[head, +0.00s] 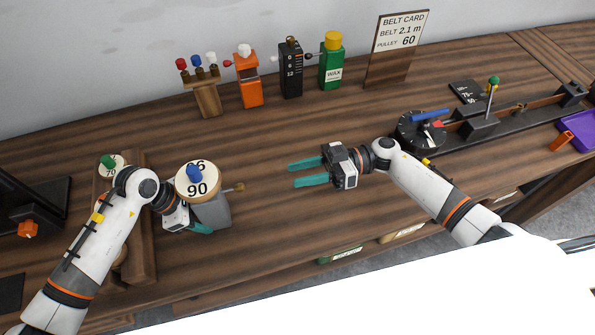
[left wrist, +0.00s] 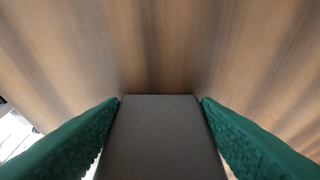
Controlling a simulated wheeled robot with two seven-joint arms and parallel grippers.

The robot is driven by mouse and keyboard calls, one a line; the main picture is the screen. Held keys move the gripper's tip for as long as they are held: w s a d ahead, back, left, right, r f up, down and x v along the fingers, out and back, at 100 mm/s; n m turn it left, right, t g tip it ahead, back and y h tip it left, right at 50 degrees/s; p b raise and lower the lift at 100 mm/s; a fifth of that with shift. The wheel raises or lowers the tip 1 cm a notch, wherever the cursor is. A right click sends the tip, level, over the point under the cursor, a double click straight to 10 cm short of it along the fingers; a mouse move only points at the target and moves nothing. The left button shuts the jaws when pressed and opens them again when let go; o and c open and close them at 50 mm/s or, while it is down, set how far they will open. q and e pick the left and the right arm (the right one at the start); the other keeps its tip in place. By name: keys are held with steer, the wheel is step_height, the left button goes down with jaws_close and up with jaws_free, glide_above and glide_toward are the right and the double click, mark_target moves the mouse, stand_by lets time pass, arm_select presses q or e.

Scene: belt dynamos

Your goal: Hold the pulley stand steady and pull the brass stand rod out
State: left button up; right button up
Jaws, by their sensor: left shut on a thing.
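The pulley stand (head: 216,211) is a grey block at the left middle of the bench. A pale round pulley (head: 198,188) marked 90, with a blue knob, sits on top of it. The brass stand rod (head: 236,188) sticks out of the stand's right side and ends in a small knob. My left gripper (head: 203,230) is shut on the stand; in the left wrist view the grey stand (left wrist: 160,140) fills the gap between the green fingers. My right gripper (head: 293,175) is open and empty, its fingers pointing left toward the rod, apart from it.
A wooden rack (head: 145,240) with a green-knobbed pulley stands left of the stand, partly behind my left arm. An orange bottle (head: 249,85), a black block (head: 291,75) and a green wax bottle (head: 331,65) line the back. A dial (head: 415,135) stands at right. Bench between rod and right gripper is clear.

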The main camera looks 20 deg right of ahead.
arm_select(q)
steer(key=o, duration=1.5)
